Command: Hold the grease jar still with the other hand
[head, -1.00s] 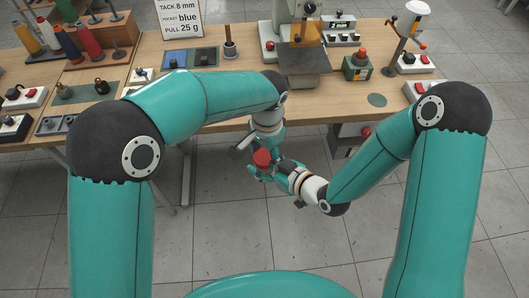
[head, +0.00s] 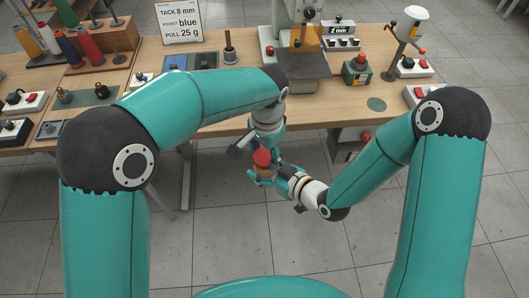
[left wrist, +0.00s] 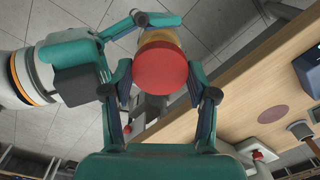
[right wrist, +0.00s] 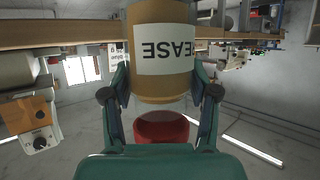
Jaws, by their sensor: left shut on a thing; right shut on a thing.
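The grease jar is amber with a white label, and shows in the right wrist view (right wrist: 160,84), upside down in the picture. My right gripper (right wrist: 162,108) is shut on it, a finger on each side. In the head view the jar (head: 263,170) is held in the air in front of the table. Its round red lid (head: 262,157) is above it. My left gripper (left wrist: 163,85) comes from above and is shut on the red lid (left wrist: 160,72). A pale band separates lid and amber body in the right wrist view; I cannot tell whether it is a gap or a clear neck.
The wooden table (head: 240,128) lies behind the grippers, with a press (head: 305,62), a green box with a red button (head: 357,70), a sign (head: 182,22) and thread spools (head: 68,45). Open tiled floor (head: 235,220) is below the jar.

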